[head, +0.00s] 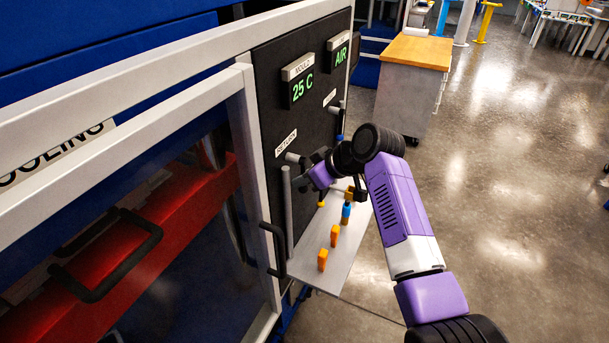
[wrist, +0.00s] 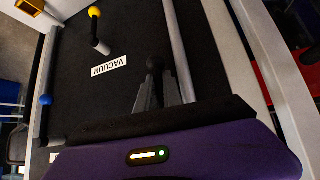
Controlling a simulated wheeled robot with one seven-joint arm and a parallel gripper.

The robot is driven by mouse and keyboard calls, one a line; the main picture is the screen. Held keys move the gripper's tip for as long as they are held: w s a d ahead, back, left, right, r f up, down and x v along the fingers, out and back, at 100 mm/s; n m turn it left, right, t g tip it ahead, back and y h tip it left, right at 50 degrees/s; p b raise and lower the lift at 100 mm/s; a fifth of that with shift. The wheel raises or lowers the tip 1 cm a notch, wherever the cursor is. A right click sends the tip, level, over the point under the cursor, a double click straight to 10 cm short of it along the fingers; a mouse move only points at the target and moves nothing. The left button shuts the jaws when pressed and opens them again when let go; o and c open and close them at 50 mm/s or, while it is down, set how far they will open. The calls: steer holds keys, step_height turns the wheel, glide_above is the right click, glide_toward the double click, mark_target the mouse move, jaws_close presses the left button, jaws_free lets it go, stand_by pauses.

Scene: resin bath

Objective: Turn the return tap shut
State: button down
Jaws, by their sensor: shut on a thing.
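The return tap sits on the black panel (head: 272,85) under the white RETURN label (head: 286,143). My gripper (head: 303,182) is at the panel, just below and right of that label, beside a vertical grey pipe (head: 288,215). In the wrist view, the fingers of my gripper (wrist: 155,75) are close together on a small dark part at the panel, the return tap's handle. The fingers cover most of the handle, so its angle cannot be told. The grey pipe runs beside the fingers in the wrist view (wrist: 180,50).
A yellow-ended tap (wrist: 95,13) stands near the VACUUM label (wrist: 109,66); a blue-ended one (wrist: 45,100) is farther left. Below my gripper, a shelf (head: 315,272) carries several orange pieces and a blue one. A black door handle (head: 273,248) is left. Floor at right is open.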

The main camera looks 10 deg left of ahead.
steer(key=shift+s+f, duration=0.15)
stand_by(0.4)
steer(key=c, duration=1.5)
jaws_free()
steer(key=b+v, duration=0.1)
steer(key=v, duration=0.7)
